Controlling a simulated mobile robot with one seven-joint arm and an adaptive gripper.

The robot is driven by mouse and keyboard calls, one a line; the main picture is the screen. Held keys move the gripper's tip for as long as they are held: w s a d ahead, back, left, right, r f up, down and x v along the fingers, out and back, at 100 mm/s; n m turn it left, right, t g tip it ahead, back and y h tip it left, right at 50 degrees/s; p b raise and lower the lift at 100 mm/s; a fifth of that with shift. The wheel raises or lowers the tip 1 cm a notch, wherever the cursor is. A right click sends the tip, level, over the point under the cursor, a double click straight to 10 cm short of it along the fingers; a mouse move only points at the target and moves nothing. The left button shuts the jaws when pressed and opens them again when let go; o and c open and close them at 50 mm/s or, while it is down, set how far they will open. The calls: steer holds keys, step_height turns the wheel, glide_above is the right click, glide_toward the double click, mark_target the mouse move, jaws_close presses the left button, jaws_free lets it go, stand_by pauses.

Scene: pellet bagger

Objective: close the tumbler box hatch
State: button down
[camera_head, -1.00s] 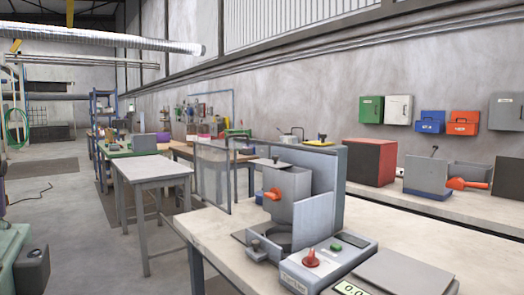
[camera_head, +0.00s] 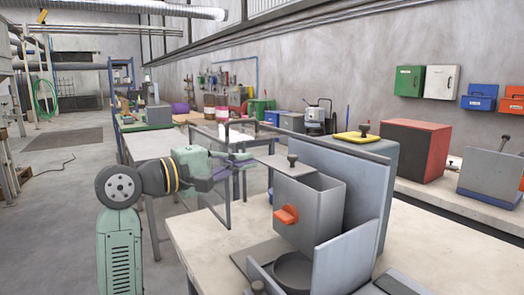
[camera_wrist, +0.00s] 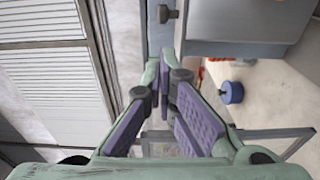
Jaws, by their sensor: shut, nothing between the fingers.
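The grey box (camera_head: 310,207) of the bagger stands on the pale bench with its top open and an orange knob (camera_head: 286,214) on its front. A flat grey plate with a dark upright knob, which looks like the hatch (camera_head: 272,161), juts out left from the box's top. The knob also seems to show in the wrist view (camera_wrist: 165,14). My gripper (camera_head: 248,159) is shut and empty, close to the plate's left edge. I cannot tell whether it touches. Its purple-padded fingers (camera_wrist: 166,75) come together in the wrist view.
A clear framed panel (camera_head: 216,203) stands left of the bagger, close around my gripper and wrist. A tall grey upright plate (camera_head: 368,190) is right of the box. Behind stands a grey box with a yellow lid (camera_head: 355,137). The pale bench (camera_head: 205,232) is bare at its left front.

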mark_target(277, 164)
steer(key=p+x, duration=0.2)
steer(key=x, duration=0.6)
steer(key=shift+d+r+p, duration=0.15)
steer(key=shift+p, duration=0.2)
steer(key=shift+w+d, duration=0.3)
steer(key=shift+d, duration=0.05)
steer(key=shift+s+d+f, duration=0.1)
steer(key=shift+s+f, duration=0.1)
steer(key=s+d+b, duration=0.1)
steer(key=s, duration=0.1)
steer(key=s+d+b, duration=0.3)
steer(key=s, duration=0.1)
steer(key=shift+s+d, duration=0.3)
steer(key=shift+d, duration=0.1)
steer(key=shift+s+d+r, duration=0.1)
steer(key=shift+r, duration=0.05)
